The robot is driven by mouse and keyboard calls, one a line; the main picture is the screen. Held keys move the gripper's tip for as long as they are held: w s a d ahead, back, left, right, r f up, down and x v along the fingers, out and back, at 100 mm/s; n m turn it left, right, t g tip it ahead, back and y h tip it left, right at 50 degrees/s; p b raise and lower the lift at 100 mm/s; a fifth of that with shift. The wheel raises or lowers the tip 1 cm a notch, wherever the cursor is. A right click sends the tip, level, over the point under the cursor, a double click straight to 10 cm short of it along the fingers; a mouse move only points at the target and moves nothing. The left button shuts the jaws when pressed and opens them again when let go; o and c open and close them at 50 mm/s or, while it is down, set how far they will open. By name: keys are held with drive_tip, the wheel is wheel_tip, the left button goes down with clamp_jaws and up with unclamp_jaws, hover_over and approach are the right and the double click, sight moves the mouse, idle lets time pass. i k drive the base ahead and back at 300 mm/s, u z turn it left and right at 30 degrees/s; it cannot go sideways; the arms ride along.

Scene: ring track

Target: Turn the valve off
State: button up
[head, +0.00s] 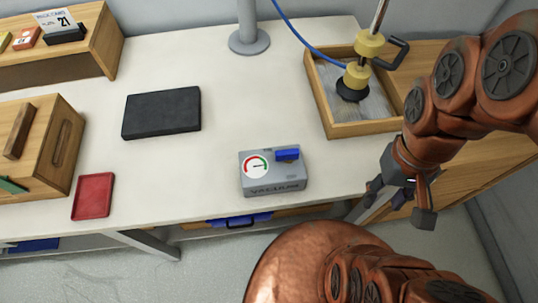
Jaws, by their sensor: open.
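The valve is a blue handle (287,154) on top of a small grey box (275,188) labelled "VACUUM". It lies roughly crosswise in the picture. A round gauge (256,167) with red and green bands sits on the box left of the handle. The box stands near the front edge of the white table. My gripper (398,203) is open and empty, pointing down to the right of the box and beyond the table's front edge. It is well apart from the valve.
A wooden tray (324,108) at the back right holds a yellow and black suction tool (357,75) with a blue hose (300,38). A black slab (161,113), a red tray (93,196) and wooden boxes (62,150) are at left. The table around the grey box is clear.

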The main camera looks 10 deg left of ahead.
sight(288, 156)
drive_tip(key=k, duration=1.25)
drive_tip(key=u, duration=0.75)
drive_tip(key=i, duration=1)
drive_tip(key=z, duration=0.25)
drive_tip(key=k, duration=0.5)
drive_tip(key=u, duration=0.7)
drive_tip(key=i, duration=0.7)
drive_tip(key=z, duration=0.55)
